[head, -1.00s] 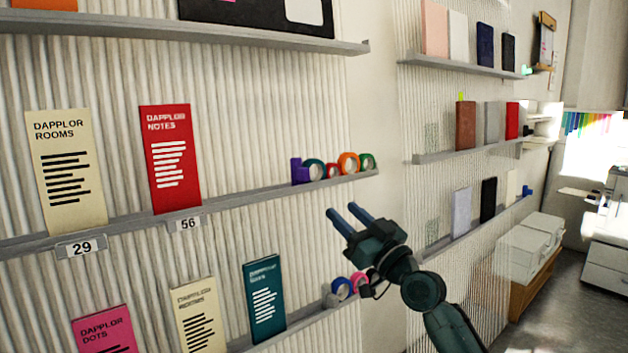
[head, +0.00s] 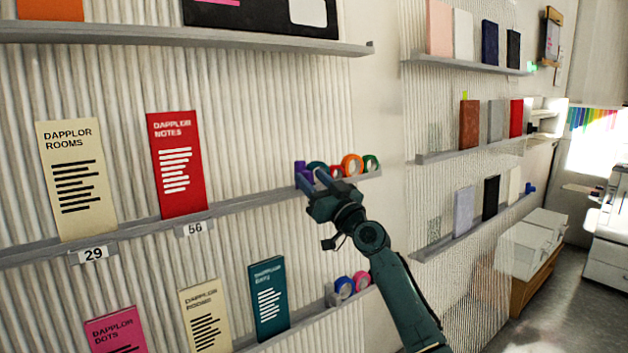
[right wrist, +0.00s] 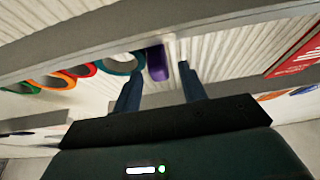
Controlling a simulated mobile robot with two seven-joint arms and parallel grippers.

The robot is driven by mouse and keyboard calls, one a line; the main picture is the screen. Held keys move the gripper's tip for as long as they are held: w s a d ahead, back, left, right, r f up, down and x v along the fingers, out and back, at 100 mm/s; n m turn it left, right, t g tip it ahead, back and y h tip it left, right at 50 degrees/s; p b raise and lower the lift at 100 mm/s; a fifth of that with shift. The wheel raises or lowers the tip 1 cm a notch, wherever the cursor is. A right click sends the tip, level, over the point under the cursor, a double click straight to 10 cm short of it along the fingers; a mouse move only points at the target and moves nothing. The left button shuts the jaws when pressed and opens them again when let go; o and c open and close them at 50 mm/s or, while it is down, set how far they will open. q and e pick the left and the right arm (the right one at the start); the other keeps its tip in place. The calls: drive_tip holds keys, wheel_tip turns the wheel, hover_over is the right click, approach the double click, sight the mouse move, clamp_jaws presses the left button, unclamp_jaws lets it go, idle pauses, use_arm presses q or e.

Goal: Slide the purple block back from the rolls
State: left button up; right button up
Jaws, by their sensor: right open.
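The purple block (head: 299,168) stands at the left end of the row of tape rolls on the middle shelf. It also shows in the right wrist view (right wrist: 157,63), close beside the teal roll (right wrist: 121,63). My right gripper (head: 311,178) is open in front of the block and partly covers it and the teal roll in the head view. In the right wrist view the fingers (right wrist: 158,82) are apart, with the block beyond them and roughly between their tips. I cannot tell whether they touch it. My left gripper is not in view.
Red, orange (head: 351,164) and green (head: 371,163) rolls continue the row to the right. The shelf (head: 245,202) has free room between the red card (head: 177,165) and the block. A lower shelf holds more rolls (head: 345,288) and cards.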

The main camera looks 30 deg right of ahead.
drive_tip(key=shift+c, duration=0.5)
clamp_jaws()
